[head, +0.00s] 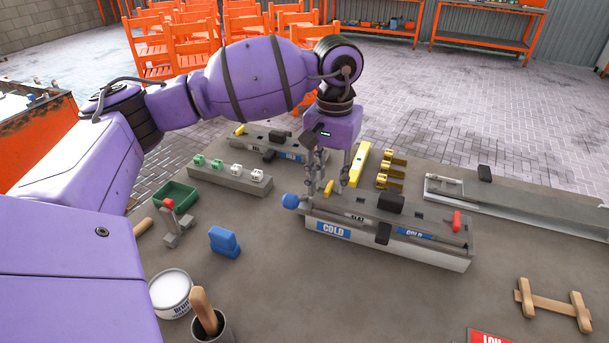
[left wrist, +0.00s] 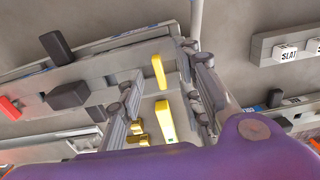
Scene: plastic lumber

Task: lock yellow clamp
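My left gripper (head: 326,187) points down over the left end of the near mould, which is labelled COLD (head: 333,229). Its fingers are apart. A small yellow clamp handle (head: 329,187) shows between the fingertips, near the mould's left end. In the left wrist view the yellow handle (left wrist: 158,71) lies between the two open fingers, with no visible grip on it. A red clamp handle (head: 456,221) stands at the mould's right end; it also shows in the left wrist view (left wrist: 10,109). My right gripper is not in view.
A blue ball knob (head: 290,201) sits by the mould's left end. Black blocks (head: 391,203) stand on the mould. A yellow bar (head: 356,164) and several yellow brackets (head: 390,173) lie behind. A second mould (head: 270,146) lies back left.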

